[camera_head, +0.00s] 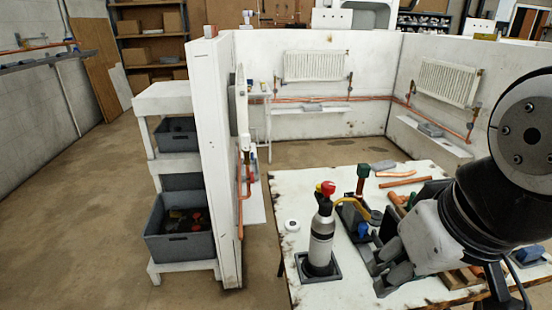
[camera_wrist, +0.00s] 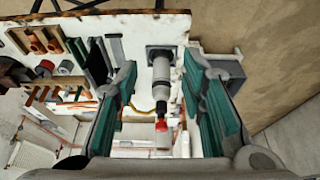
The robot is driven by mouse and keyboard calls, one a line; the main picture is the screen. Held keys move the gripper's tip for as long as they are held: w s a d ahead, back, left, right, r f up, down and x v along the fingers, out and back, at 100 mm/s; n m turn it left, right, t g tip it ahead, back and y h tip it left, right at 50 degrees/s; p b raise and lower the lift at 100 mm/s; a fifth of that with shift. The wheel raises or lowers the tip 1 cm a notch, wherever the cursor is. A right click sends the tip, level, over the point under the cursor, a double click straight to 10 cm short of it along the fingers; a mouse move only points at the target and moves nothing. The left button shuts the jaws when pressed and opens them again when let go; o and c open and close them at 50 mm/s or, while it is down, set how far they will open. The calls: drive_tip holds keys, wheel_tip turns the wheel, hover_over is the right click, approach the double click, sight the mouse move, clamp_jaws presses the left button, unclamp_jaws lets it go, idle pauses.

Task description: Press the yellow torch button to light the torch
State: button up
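The torch (camera_head: 321,236) has a silver cylinder, a black neck and a red top (camera_head: 328,188). It stands upright in a dark square holder (camera_head: 303,272) on the white worktable. The small yellow button (camera_head: 318,187) shows at the left of the red top. My gripper (camera_head: 383,268) is to the right of the torch, low over the table. In the wrist view the torch (camera_wrist: 161,70) appears between my two spread, teal-padded fingers (camera_wrist: 158,75), with space on both sides. The fingers hold nothing. No flame is visible, and the yellow button is hard to make out in the wrist view.
A white partition (camera_head: 215,150) stands to the left, beside a shelf with grey bins (camera_head: 180,240). Radiators (camera_head: 314,66) hang behind.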

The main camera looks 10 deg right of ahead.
clamp_jaws()
idle(1.1)
